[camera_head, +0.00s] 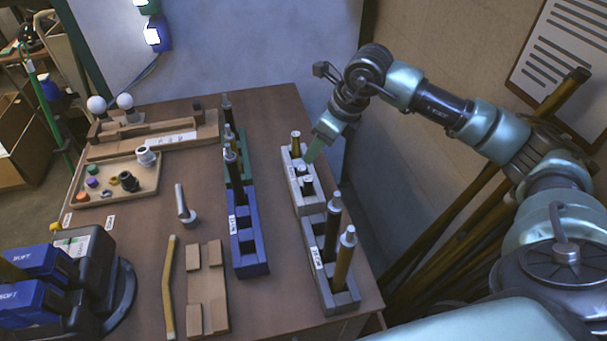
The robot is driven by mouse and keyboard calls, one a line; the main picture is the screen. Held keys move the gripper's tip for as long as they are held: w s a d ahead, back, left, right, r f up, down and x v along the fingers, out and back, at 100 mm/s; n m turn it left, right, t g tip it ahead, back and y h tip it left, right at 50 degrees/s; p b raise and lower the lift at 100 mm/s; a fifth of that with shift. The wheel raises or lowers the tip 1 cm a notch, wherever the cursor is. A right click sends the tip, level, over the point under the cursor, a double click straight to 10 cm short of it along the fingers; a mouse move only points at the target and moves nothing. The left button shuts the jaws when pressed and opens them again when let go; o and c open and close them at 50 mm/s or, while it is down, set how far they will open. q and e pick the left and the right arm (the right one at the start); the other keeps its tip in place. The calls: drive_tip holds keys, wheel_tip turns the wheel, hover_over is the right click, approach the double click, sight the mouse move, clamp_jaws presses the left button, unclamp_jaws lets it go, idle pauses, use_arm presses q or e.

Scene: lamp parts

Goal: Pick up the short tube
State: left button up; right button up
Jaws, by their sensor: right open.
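Short tubes stand in a light grey rack (312,208) at the right side of the table. One is a brass-coloured short tube (295,146) with a pale top at the rack's far end. Dark short tubes with pale tops (307,185) stand nearer. My left gripper is not in view.
A darker grey rack (346,299) with tall tubes stands in front, and a blue rack (249,256) and green rack (246,170) stand to the left. A wooden tray (145,186) holds small parts. A wall rises behind; leaning poles stand right of the table.

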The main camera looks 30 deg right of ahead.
sight(302, 168)
drive_tip(key=shift+w+d+f, duration=0.1)
drive_tip(key=shift+w+f, duration=0.1)
drive_tip(key=shift+f, duration=0.3)
drive_tip(key=shift+w+f, duration=0.25)
drive_tip(key=shift+f, duration=0.05)
drive_tip(key=x, duration=0.2)
drive_tip(key=p+x, duration=0.1)
drive_tip(key=x, duration=0.1)
drive_tip(key=p+x, duration=0.1)
drive_tip(key=x, duration=0.1)
drive_tip(key=shift+a, duration=0.3)
drive_tip(key=shift+w+f, duration=0.15)
drive_tip(key=shift+f, duration=0.15)
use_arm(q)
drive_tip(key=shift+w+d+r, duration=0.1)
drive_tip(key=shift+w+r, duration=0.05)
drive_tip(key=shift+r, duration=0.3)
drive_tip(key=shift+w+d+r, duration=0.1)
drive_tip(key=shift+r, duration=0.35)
use_arm(e)
clamp_jaws()
